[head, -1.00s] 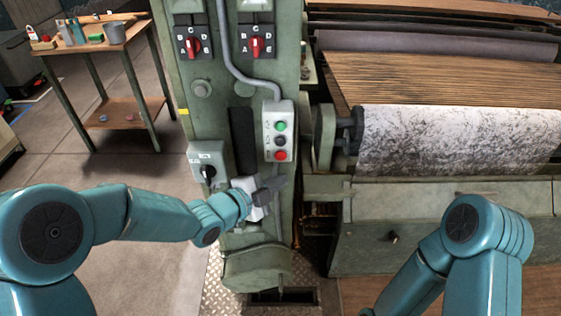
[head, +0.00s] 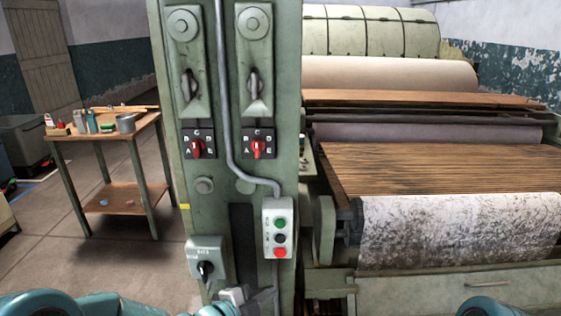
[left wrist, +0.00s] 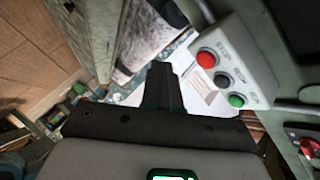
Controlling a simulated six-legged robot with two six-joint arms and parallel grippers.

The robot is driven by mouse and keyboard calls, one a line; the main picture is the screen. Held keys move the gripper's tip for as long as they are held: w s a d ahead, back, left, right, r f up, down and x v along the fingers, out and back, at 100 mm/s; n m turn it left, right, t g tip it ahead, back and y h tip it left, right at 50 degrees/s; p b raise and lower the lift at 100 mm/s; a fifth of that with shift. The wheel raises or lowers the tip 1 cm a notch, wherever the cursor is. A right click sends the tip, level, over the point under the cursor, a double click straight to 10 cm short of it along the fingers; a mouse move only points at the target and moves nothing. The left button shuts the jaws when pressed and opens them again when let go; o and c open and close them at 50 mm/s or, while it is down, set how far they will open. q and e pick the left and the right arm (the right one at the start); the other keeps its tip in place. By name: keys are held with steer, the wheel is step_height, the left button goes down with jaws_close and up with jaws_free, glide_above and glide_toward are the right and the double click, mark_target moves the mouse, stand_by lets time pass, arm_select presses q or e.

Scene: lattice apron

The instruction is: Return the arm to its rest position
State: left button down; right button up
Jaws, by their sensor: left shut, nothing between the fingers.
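My left gripper (head: 263,299) shows at the bottom of the head view, in front of the green machine column and just below the push-button box (head: 278,228). Its dark fingers are shut with nothing between them. In the left wrist view the closed fingers (left wrist: 162,88) point up the picture, and the push-button box (left wrist: 236,75) with red, black and green buttons is to their right. They look apart from it, though the gap is hard to judge. My left arm (head: 45,304) is mostly below the frame. Only the top of my right arm (head: 484,306) shows; its gripper is out of view.
The column (head: 222,150) carries two red selector knobs, levers, a conduit and a grey rotary switch box (head: 206,262). To the right is a roller machine with slats (head: 430,170) and speckled cloth (head: 455,230). A small table (head: 75,142) with items stands left; floor before it is clear.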

arm_select(q)
steer(key=s+a+f+n+g+y+p, duration=0.1)
steer(key=s+a+f+n+g+y, duration=0.2)
steer(key=s+f, duration=0.45)
steer(key=s+a+f+n+g+y, duration=0.1)
steer(key=s+a+f+n, duration=0.25)
steer(key=f+n, duration=0.45)
steer(key=s+a+f+n+g+y, duration=0.1)
steer(key=s+f+n+g, duration=0.2)
steer(key=s, duration=0.5)
steer(key=s+a+f+n+g, duration=0.1)
steer(key=s+f+n+g, duration=0.2)
steer(key=s+f+n, duration=0.2)
steer(key=s+n, duration=0.2)
steer(key=s, duration=0.1)
steer(key=shift+s+f+n+y, duration=0.3)
steer(key=shift+s+y, duration=0.05)
steer(key=shift+y, duration=0.05)
